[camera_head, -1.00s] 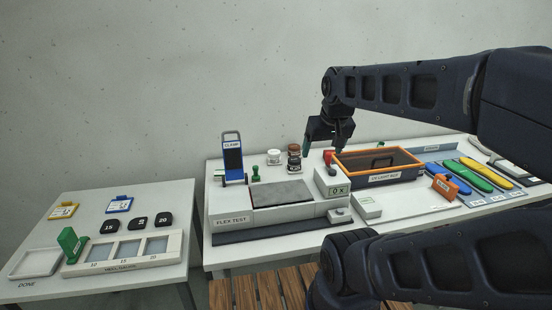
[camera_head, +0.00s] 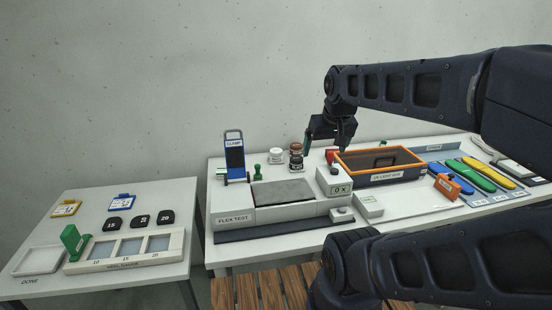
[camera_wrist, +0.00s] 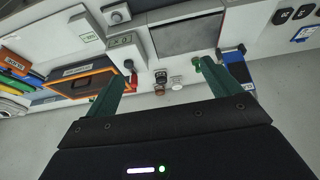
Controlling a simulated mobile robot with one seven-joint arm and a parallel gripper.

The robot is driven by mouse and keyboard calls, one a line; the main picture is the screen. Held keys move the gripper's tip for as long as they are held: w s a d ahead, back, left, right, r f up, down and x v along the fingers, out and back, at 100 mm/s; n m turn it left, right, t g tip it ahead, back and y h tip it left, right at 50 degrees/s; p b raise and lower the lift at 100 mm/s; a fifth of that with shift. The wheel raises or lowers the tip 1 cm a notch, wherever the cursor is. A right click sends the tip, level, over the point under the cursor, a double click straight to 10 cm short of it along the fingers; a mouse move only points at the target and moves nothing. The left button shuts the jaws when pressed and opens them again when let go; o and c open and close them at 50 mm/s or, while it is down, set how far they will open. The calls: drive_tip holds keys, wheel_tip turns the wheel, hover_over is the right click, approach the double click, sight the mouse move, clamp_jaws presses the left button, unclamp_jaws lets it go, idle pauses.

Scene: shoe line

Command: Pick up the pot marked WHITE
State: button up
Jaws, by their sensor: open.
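A small white-lidded pot (camera_head: 276,156) stands upright at the back of the bench, behind the flex test machine. Its label is too small to read. It also shows in the wrist view (camera_wrist: 177,82), beyond my fingertips. A brown-lidded pot (camera_head: 296,148) and a black-lidded pot (camera_head: 296,163) stand just right of it. My gripper (camera_head: 325,144) is open and empty, above the bench and to the right of the pots. In the wrist view, its two green fingers (camera_wrist: 160,76) are spread wide, with the pots between them in the picture but apart from them.
The flex test machine (camera_head: 235,216) is in front of the pots. A blue clamp (camera_head: 234,155) and a green-handled piece (camera_head: 257,173) stand to the left. A red knob (camera_head: 331,156) and the orange-rimmed UV box (camera_head: 379,178) are to the right. The wall is close behind.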

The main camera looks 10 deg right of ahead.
drive_tip(key=shift+w, duration=0.1)
drive_tip(key=n+g+h, duration=0.3)
drive_tip(key=n, duration=2)
hover_over(276, 151)
drive_tip(key=s+a, duration=0.1)
drive_tip(key=a, duration=0.1)
wheel_tip(276, 151, down, 22)
drive_tip(key=shift+s+a+f, duration=0.1)
drive_tip(key=shift+s+f, duration=0.05)
drive_tip(key=shift+f, duration=0.05)
drive_tip(key=x, duration=0.5)
drive_tip(key=shift+m, duration=0.3)
drive_tip(key=shift+w+x, duration=0.15)
drive_tip(key=shift+x, duration=1.15)
drive_tip(key=shift+w+x, duration=0.15)
drive_tip(key=shift+x, duration=1.2)
drive_tip(key=shift+r, duration=0.1)
drive_tip(key=c, duration=1.6)
